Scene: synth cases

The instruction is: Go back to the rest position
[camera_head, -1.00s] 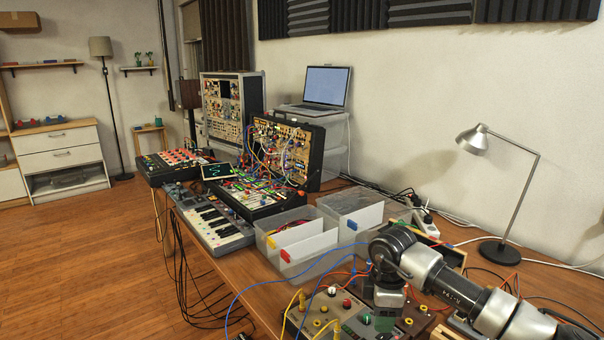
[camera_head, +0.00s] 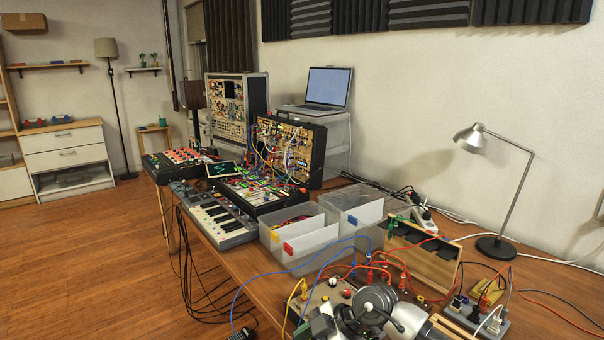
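My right arm (camera_head: 405,321) comes in at the bottom edge, right of the middle. Its dark round wrist joint (camera_head: 374,299) is in front of a patch box (camera_head: 328,294) with knobs and coloured cables, and hides part of it. My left arm and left gripper are not in view.
Two clear bins (camera_head: 300,258) with white dividers stand behind the patch box. A wooden box (camera_head: 440,270), a power strip (camera_head: 478,318) and a desk lamp (camera_head: 497,248) are at right. Cables cross the table. A keyboard (camera_head: 215,221) and a laptop (camera_head: 322,90) stand farther back.

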